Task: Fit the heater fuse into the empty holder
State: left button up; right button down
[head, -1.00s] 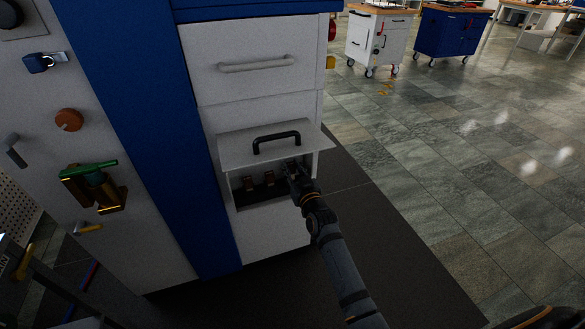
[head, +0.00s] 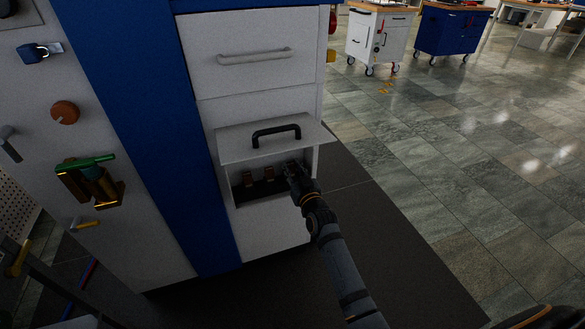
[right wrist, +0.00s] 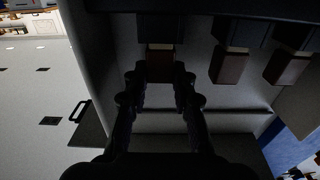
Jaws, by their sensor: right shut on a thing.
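My right gripper (head: 294,168) reaches into the right side of an open compartment in the white cabinet. In the right wrist view its two fingers (right wrist: 160,80) are shut on the heater fuse (right wrist: 160,66), a brown block with a pale band at its far end. The fuse is lined up with a dark holder (right wrist: 160,27); its far end meets or nearly meets it, and I cannot tell how deep it sits. Two similar brown fuses, one (right wrist: 228,66) and another (right wrist: 287,67), sit in neighbouring holders to the right. My left gripper is not in view.
The compartment's flap (head: 245,150) with a black handle is raised above the opening, over my gripper. A drawer (head: 250,60) is above it. A green-topped brass valve (head: 90,182) and an orange knob (head: 65,112) are on the left panel. Floor to the right is free.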

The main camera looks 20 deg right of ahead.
jog(key=shift+f, duration=0.1)
jog(key=c, duration=1)
grip_release()
jog(key=shift+s, duration=0.1)
jog(key=s, duration=1.2)
jog(key=shift+d, duration=0.2)
